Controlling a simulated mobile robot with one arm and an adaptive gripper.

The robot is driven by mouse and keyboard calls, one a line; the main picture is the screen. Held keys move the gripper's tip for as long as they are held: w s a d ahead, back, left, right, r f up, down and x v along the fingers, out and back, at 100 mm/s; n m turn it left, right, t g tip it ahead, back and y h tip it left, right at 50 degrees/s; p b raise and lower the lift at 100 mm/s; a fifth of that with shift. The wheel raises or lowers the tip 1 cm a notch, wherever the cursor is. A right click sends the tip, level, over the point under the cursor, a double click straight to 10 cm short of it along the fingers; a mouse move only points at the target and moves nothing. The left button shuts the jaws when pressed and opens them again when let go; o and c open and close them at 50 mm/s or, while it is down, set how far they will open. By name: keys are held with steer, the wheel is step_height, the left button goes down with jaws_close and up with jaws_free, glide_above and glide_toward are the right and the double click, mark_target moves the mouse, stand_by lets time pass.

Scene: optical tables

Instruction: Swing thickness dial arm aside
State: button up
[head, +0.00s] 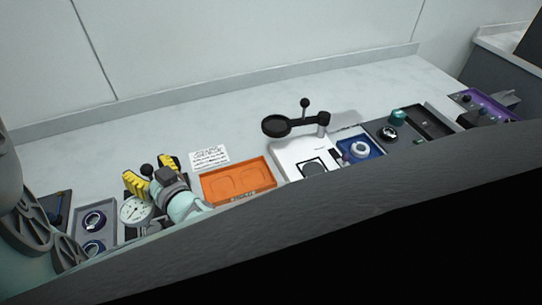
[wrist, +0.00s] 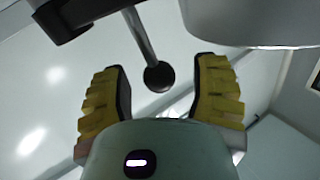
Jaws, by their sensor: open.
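The thickness dial (head: 136,211) is a round white-faced gauge at the left of the bench, partly hidden by my arm. A black ball knob (head: 147,170) shows just above it; in the wrist view the knob (wrist: 159,77) sits on the end of a grey rod (wrist: 139,35). My gripper (head: 153,173), with yellow ribbed fingers, is open at the dial. In the wrist view, the knob lies between the open fingers (wrist: 165,75), with a visible gap on each side. The lower dial stand is mostly hidden.
An orange tray (head: 238,182) and a printed card (head: 209,156) lie to the right. Beyond is a white station with a black ring arm (head: 276,126) and its own knob (head: 304,102). A grey tray (head: 92,237) with rings is at left. The bench behind is clear.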

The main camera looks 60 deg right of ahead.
steer(key=shift+w, duration=0.3)
steer(key=shift+o, duration=0.3)
jaws_close()
